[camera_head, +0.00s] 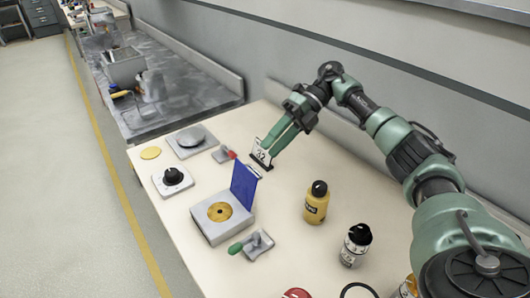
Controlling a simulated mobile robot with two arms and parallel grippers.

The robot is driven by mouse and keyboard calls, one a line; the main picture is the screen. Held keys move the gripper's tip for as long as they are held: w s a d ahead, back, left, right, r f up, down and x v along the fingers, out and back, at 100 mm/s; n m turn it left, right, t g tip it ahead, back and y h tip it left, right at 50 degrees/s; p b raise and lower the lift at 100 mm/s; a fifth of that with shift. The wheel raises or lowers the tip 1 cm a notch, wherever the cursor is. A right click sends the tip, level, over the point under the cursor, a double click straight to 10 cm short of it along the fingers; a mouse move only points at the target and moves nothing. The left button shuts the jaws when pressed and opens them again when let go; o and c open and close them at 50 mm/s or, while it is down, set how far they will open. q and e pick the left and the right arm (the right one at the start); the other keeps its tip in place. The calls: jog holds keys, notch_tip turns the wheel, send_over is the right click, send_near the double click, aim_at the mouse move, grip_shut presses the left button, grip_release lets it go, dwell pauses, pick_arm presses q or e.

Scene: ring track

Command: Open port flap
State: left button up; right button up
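The port is a pale square box (205,232) on the table with a yellow ring (219,211) around a dark hole in its top. Its blue flap (244,186) stands raised at the box's back edge, so the ring is uncovered. My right gripper (268,148) is above and behind the flap, to its upper right in the head view, apart from it. Its fingertips overlap a small white card (261,153) marked with digits; I cannot tell whether they touch it or how wide they are open. My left gripper is out of view.
A red-handled toggle (228,154), a black knob (173,176), a round plate device (190,140) and a yellow disc (150,153) lie behind and left. A green-handled latch (252,244) is in front. A yellow bottle (316,203) and a black-capped jar (355,245) stand right.

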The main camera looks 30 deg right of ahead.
aim_at(249, 183)
jog(key=shift+d+r, duration=0.1)
jog(key=shift+d, duration=0.05)
jog(key=c, duration=0.4)
jog(key=shift+r+n, duration=0.15)
jog(key=shift+n, duration=0.15)
grip_shut()
notch_tip(249, 183, up, 5)
jog(key=s+d+n+h+p, duration=0.1)
jog(key=d+n+h+p, duration=0.2)
jog(key=n+h+p, duration=0.95)
jog(key=shift+s+a+f+n+t+y+p, duration=0.15)
jog(key=shift+a+f+n+y+p, duration=0.1)
jog(key=shift+a+f+n+y, duration=0.9)
jog(key=shift+s+a+f+n+t+y+p, duration=0.15)
jog(key=shift+a+f+n+y, duration=0.4)
jog(key=shift+a+f+y, duration=1)
jog(key=shift+s+a+f+n+y+p, duration=0.1)
jog(key=shift+a+f+n+y+p, duration=0.2)
jog(key=shift+a+f+n+y, duration=1.05)
